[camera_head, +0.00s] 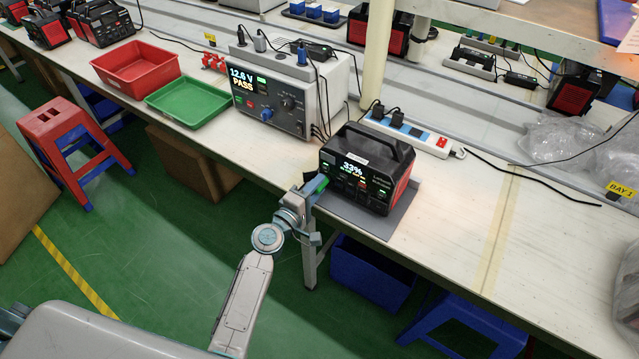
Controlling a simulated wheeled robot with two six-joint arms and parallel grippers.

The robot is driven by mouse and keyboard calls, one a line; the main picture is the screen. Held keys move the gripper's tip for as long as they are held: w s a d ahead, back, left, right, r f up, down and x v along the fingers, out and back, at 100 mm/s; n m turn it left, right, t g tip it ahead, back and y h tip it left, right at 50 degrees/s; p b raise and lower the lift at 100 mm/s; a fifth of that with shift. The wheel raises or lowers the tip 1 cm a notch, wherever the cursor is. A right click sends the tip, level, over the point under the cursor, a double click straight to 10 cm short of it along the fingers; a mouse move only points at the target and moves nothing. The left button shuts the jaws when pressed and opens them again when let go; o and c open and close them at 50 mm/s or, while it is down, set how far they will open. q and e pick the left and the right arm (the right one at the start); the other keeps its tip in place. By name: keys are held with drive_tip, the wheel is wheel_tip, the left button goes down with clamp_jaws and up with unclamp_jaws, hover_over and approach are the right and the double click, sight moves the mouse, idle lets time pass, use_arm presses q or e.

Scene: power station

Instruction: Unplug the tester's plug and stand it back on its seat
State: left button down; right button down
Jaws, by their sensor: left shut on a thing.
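The tester (294,115) is the grey box on the bench, its display reading 12.6 V PASS. Grey (260,43) and blue (302,55) plugs with dark leads stand on its top. The black and red power station (366,168) stands on a grey mat, its screen reading 33%. My left gripper (319,187) is at the power station's front left, shut on a small green piece (322,185) that looks like a plug. The jaws partly hide it, and I cannot tell whether it still sits in a socket. My right gripper is not in view.
A red tray (136,72) and a green tray (188,106) sit left of the tester. A white power strip (420,137) with black plugs lies behind the power station. A red stool (62,141) stands on the floor.

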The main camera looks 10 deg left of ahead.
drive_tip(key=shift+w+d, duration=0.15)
use_arm(q)
drive_tip(key=shift+s+a, duration=0.1)
drive_tip(key=shift+s, duration=0.05)
drive_tip(key=v, duration=0.3)
drive_tip(key=shift+s+a+b, duration=0.15)
drive_tip(key=shift+s+b, duration=0.15)
drive_tip(key=shift+s, duration=0.1)
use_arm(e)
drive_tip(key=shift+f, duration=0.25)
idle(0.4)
